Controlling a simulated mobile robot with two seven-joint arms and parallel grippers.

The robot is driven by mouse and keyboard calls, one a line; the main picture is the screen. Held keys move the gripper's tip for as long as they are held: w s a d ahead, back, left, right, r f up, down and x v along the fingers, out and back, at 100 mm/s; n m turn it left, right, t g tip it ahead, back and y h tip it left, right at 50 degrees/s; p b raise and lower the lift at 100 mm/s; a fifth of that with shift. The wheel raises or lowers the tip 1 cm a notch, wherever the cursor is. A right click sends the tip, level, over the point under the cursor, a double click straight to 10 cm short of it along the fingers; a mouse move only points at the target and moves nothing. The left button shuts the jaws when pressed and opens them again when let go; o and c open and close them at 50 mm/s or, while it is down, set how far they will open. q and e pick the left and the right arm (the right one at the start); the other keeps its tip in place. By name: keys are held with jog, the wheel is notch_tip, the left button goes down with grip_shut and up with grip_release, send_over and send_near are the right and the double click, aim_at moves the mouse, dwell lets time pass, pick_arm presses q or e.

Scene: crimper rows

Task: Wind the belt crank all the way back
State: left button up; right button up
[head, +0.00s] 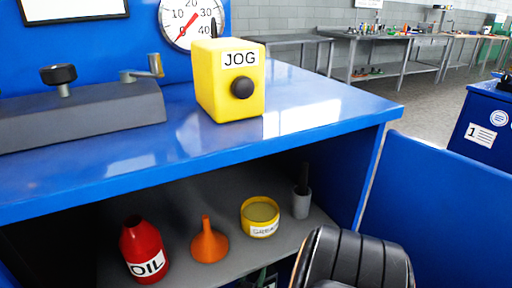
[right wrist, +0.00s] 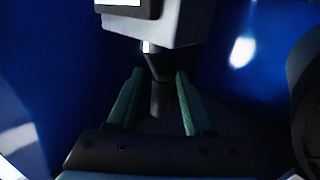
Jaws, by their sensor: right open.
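In the head view a grey block on the blue bench carries a small metal crank (head: 153,69) at its right end, with an upright brass-coloured grip. I cannot tell if this is the belt crank. In the right wrist view a dark handle (right wrist: 160,97) hangs on a short metal stem below a grey housing (right wrist: 165,28); whether it is the belt crank is unclear. My right gripper (right wrist: 156,84) is open, its two green fingers on either side of the dark handle, with gaps visible. My left gripper is not in view.
A yellow JOG box (head: 230,80) stands on the bench (head: 130,155). The shelf below holds a red oil bottle (head: 143,250), an orange funnel (head: 209,243), a yellow grease tin (head: 260,217) and a grey cup (head: 301,203). A black ribbed seat (head: 352,262) is in front.

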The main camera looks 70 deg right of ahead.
jog(key=shift+c, duration=0.3)
grip_shut()
dwell(0.3)
